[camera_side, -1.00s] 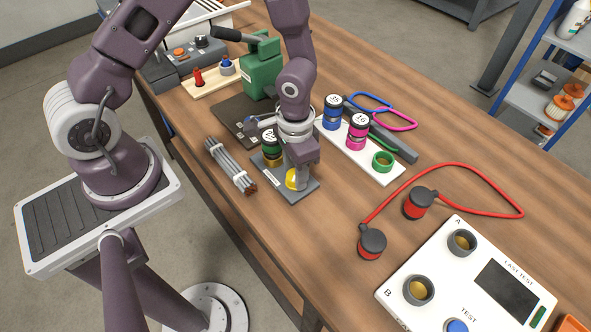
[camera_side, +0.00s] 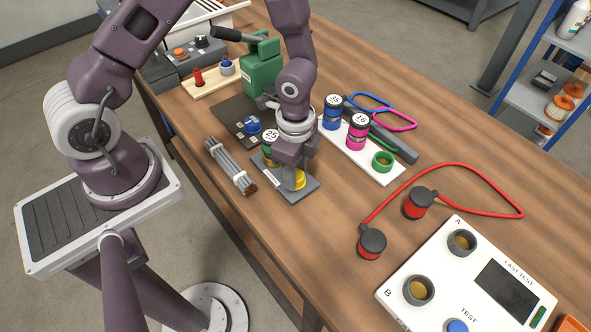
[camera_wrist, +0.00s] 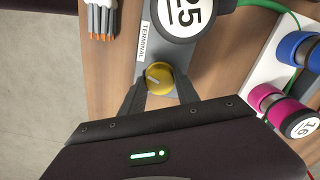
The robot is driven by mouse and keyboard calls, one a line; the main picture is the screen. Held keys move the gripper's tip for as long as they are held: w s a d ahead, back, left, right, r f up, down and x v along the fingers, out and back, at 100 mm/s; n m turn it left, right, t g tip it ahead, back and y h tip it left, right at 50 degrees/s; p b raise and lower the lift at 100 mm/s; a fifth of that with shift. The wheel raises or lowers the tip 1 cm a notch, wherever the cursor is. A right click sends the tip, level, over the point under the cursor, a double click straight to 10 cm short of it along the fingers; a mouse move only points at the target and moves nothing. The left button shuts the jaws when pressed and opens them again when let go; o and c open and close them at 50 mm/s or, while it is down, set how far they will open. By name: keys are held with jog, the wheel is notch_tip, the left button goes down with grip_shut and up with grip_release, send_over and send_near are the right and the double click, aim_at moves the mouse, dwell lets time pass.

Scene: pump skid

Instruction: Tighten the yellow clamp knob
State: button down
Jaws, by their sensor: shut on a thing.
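The yellow clamp knob (camera_wrist: 158,77) sits on the grey terminal block (camera_wrist: 198,62), with a pale pointer mark on its top. My gripper (camera_wrist: 159,84) is shut on the knob, one finger on each side of it in the wrist view. In the side view my gripper (camera_side: 292,172) comes down from above onto the terminal block (camera_side: 271,182), and the yellow knob (camera_side: 300,181) shows partly behind its fingers. A green plug marked 25 (camera_side: 270,147) stands at the block's other end; its round top (camera_wrist: 187,15) also shows in the wrist view.
A bundle of grey cables (camera_side: 231,166) lies left of the block. A white rack (camera_side: 373,161) with blue (camera_side: 332,118) and magenta (camera_side: 356,137) plugs stands to the right. A red cable (camera_side: 445,167) and a white tester (camera_side: 450,250) lie farther right. Wood is clear in front of the block.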

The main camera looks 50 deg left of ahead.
jog(key=m, duration=0.4)
jog(key=shift+m, duration=0.4)
dwell(0.4)
jog(key=c, duration=0.9)
grip_release()
notch_tip(320, 180, up, 7)
jog(key=shift+r, duration=0.1)
